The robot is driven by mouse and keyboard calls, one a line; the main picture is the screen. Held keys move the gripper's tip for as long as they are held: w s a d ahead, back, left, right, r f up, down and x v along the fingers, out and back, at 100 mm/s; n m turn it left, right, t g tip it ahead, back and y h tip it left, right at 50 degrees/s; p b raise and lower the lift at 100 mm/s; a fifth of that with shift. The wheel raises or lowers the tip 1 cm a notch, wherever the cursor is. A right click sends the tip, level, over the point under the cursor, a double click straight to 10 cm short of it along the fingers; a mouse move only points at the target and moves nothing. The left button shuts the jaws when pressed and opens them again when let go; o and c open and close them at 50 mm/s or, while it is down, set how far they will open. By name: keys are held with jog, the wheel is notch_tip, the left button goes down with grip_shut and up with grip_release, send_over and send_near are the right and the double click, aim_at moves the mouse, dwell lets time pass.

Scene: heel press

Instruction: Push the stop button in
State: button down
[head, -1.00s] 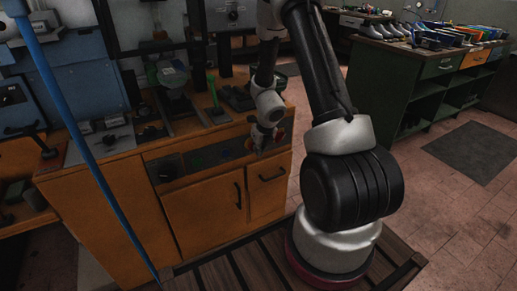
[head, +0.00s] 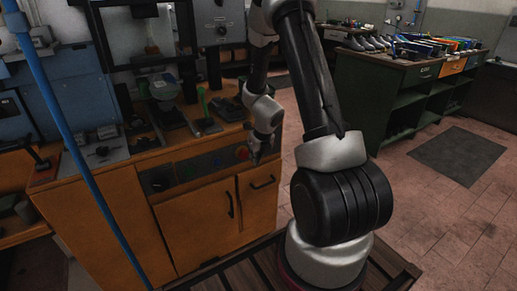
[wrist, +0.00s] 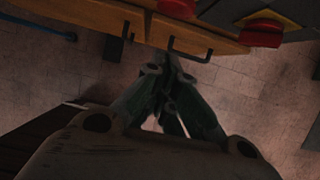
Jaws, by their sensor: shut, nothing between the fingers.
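The red stop button (head: 242,152) is at the right end of the dark control panel (head: 200,165) on the front of the orange cabinet. In the wrist view a red button (wrist: 262,30) with a yellow patch beside it shows at the upper right. My gripper (head: 258,157) is just right of the button in the head view, in front of the cabinet. In the wrist view its fingers (wrist: 168,68) are closed and empty, pointing toward the cabinet's handles, apart from the red button. I cannot tell how far the button is pressed in.
A black knob (head: 157,183) sits at the panel's left end. Cabinet handles (head: 230,205) stick out below the panel. A second red part (wrist: 178,8) shows at the top of the wrist view. A blue pole (head: 88,180) stands at left. A green workbench (head: 400,95) stands at right beyond open floor.

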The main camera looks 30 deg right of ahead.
jog(key=v, duration=0.6)
jog(key=shift+s+r, duration=0.1)
jog(key=shift+r, duration=0.05)
dwell(0.3)
jog(key=s+a+r+n+g+y, duration=0.3)
jog(key=s+n, duration=0.6)
jog(key=n, duration=0.8)
jog(key=s+a+r+n+t+h, duration=0.1)
jog(key=s+r+n, duration=0.7)
jog(key=r, duration=0.4)
jog(key=s+a+r+n+t+h, duration=0.1)
jog(key=s+r+n+t+h, duration=0.1)
jog(key=s+r+n, duration=0.6)
notch_tip(320, 180, up, 4)
jog(key=n, duration=0.3)
jog(key=shift+s+a, duration=0.3)
jog(key=shift+s, duration=0.1)
